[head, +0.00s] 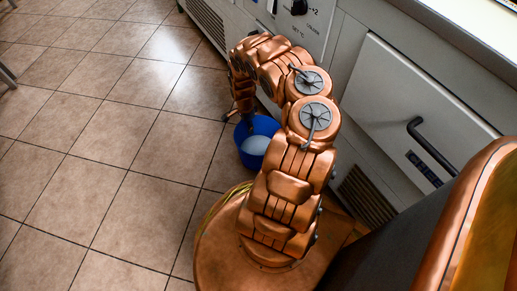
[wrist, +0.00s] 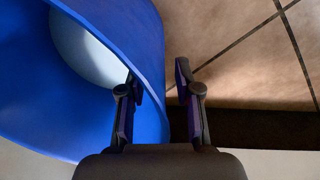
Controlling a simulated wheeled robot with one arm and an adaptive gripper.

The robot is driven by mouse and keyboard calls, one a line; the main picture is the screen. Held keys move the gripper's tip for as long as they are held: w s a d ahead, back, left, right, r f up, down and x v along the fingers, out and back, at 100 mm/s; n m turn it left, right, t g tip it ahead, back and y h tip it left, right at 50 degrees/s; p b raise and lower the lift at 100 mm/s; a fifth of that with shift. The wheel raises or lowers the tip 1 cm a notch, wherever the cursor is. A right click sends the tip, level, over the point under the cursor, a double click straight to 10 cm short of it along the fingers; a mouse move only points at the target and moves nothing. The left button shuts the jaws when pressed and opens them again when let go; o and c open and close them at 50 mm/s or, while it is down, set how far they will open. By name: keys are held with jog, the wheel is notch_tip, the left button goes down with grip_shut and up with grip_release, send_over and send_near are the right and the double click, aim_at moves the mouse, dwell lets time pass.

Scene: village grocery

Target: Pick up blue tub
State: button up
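The blue tub (head: 265,125) stands on the tiled floor beside my base, close to the grey counter front. Its inside shows a pale, whitish round area, which I cannot identify. In the wrist view the tub's wall (wrist: 151,50) fills the left side. My gripper (wrist: 157,88) is at the tub's rim with its fingers apart. The left finger is on the inner side of the wall and the right finger is outside it, with a gap of floor showing between wall and right finger. In the head view the fingertips are small and partly hidden at the rim.
The grey counter front (head: 375,110) with a dark handle (head: 430,148) and a vent runs along the right, close to my arm and the tub. A control knob (head: 299,7) is at the top. The tiled floor (head: 110,150) to the left is clear.

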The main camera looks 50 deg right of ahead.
jog(key=shift+f, duration=0.15)
jog(key=shift+c, duration=0.3)
grip_shut()
dwell(0.5)
